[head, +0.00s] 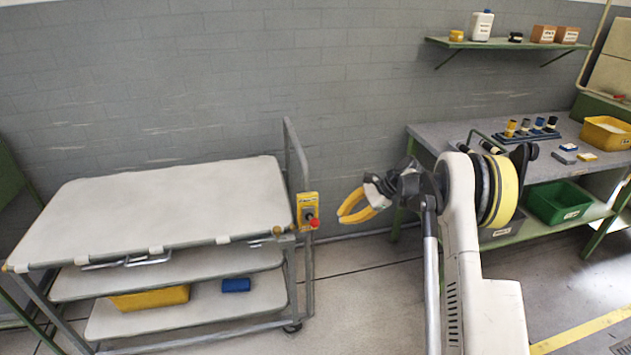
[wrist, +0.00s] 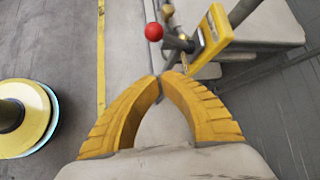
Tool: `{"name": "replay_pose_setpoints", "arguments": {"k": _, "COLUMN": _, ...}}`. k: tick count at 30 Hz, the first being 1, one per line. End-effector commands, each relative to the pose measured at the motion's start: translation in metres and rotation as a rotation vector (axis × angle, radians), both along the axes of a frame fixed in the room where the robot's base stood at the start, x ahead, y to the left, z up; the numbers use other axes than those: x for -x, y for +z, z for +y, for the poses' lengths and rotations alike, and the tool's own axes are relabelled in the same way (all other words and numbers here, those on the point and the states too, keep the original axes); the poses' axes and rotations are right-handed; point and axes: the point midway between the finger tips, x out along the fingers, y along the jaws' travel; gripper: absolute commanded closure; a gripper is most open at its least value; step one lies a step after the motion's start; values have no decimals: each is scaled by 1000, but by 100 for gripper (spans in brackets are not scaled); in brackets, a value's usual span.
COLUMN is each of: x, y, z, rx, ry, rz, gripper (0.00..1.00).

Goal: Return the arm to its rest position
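My gripper (head: 341,217) has curved yellow fingers and is held out in the air, left of my pale arm, between the grey cart and the workbench. In the wrist view the two ribbed fingers (wrist: 160,77) curve inward and their tips meet. Nothing shows between them. The gripper is shut and empty. The arm is extended forward, not folded against my body.
A grey cart (head: 170,205) with a yellow control box (head: 307,208) and red button stands to the left; the box also shows in the wrist view (wrist: 216,32). A workbench (head: 445,136) stands to the right, below a wall shelf (head: 500,44). Open floor lies between.

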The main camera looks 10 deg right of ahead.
Motion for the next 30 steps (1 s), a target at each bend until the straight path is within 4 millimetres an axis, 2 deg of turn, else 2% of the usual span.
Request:
{"name": "replay_pose_setpoints", "arguments": {"k": 2, "x": 1, "y": 3, "z": 1, "rx": 5, "ry": 4, "rz": -5, "gripper": 100}}
{"name": "replay_pose_setpoints", "arguments": {"k": 5, "x": 5, "y": 20, "z": 7, "rx": 36, "ry": 24, "rz": -27, "gripper": 100}}
{"name": "replay_pose_setpoints", "arguments": {"k": 8, "x": 16, "y": 52, "z": 18, "rx": 103, "ry": 68, "rz": -79, "gripper": 100}}
{"name": "replay_pose_setpoints", "arguments": {"k": 12, "x": 45, "y": 106, "z": 38, "rx": 238, "ry": 163, "rz": -179, "gripper": 100}}
{"name": "replay_pose_setpoints", "arguments": {"k": 14, "x": 61, "y": 127, "z": 47, "rx": 299, "ry": 209, "rz": -224, "gripper": 100}}
{"name": "replay_pose_setpoints", "arguments": {"k": 18, "x": 107, "y": 168, "z": 64, "rx": 440, "ry": 324, "rz": -325, "gripper": 100}}
{"name": "replay_pose_setpoints", "arguments": {"k": 21, "x": 144, "y": 190, "z": 74, "rx": 541, "ry": 413, "rz": -396, "gripper": 100}}
{"name": "replay_pose_setpoints", "arguments": {"k": 25, "x": 196, "y": 210, "z": 83, "rx": 674, "ry": 537, "rz": -487, "gripper": 100}}
{"name": "replay_pose_setpoints", "arguments": {"k": 30, "x": 265, "y": 219, "z": 90, "rx": 847, "ry": 711, "rz": -602, "gripper": 100}}
